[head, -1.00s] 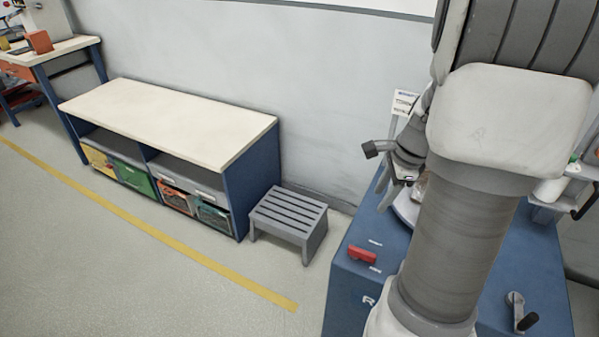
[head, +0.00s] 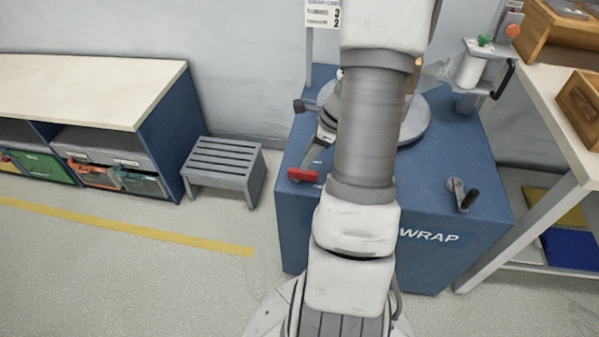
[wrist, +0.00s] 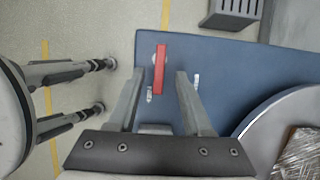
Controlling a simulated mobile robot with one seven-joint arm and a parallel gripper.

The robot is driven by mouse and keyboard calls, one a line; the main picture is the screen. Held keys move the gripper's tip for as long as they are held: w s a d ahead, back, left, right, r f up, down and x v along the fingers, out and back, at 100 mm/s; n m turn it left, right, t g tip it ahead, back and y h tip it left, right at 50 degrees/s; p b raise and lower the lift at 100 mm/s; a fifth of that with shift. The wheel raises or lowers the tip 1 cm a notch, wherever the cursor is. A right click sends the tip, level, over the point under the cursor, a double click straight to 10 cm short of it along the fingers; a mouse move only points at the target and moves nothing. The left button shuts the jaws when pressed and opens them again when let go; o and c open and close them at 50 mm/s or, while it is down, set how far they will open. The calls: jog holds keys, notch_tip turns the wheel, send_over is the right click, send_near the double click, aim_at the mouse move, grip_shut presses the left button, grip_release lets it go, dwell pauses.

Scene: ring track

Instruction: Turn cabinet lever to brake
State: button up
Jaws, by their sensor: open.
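The red lever (head: 302,175) sits on the top of the blue WRAP cabinet (head: 455,150), near its left edge. In the wrist view the lever (wrist: 159,70) is a straight red bar, with a small white label on each side. My gripper (wrist: 160,72) is open, and the lever shows between its two fingertips. I cannot tell from the pictures whether the fingers touch it. In the head view my gripper (head: 312,153) is just above the lever, partly hidden behind my arm. The label text is too small to read.
A round grey turntable (head: 415,122) with a wrapped load stands behind my arm. A crank with a black handle (head: 466,200) is at the cabinet's right front. A grey step stool (head: 222,165) stands to the left. A wooden-topped table (head: 560,120) is at right.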

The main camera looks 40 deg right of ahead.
aim_at(298, 170)
jog(key=b+x, duration=0.1)
jog(key=x, duration=0.5)
jog(key=shift+b, duration=0.3)
grip_shut()
